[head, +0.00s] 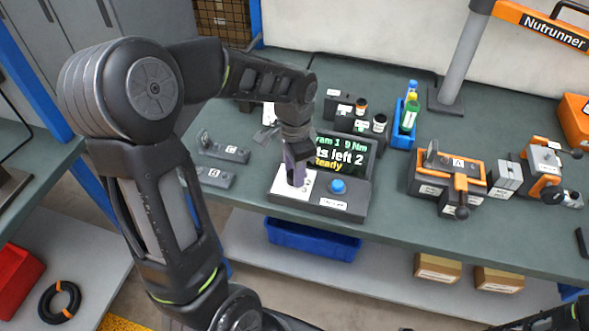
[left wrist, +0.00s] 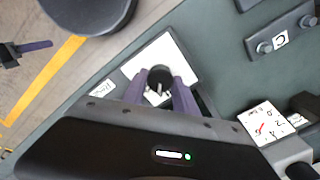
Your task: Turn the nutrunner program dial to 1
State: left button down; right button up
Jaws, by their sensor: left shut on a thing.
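The nutrunner controller (head: 322,205) is a dark box on the bench with a white dial plate (head: 284,188), a blue button (head: 338,186) and a screen (head: 352,155). The screen's visible text reads "ram 1 9 Nm", "ts left 2" and "Ready". My left gripper (head: 297,180) points down over the plate and hides the dial in the head view. In the left wrist view the dark round dial (left wrist: 159,76) sits between the purple fingers of my left gripper (left wrist: 160,88), which is shut on it. My right gripper (left wrist: 48,45) shows small at the left edge there; its jaw opening is unclear.
A blue tray (head: 406,118) with bottles and small dark boxes stand behind the controller. Orange-trimmed fixtures (head: 447,180) stand to the right, and dark blocks (head: 222,152) lie to the left. A blue bin (head: 312,240) is below the bench edge.

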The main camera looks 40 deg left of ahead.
pick_arm(q)
jog(key=c, duration=1)
grip_release()
jog(key=shift+o, duration=0.2)
notch_tip(320, 180, up, 8)
jog(key=shift+f, duration=0.1)
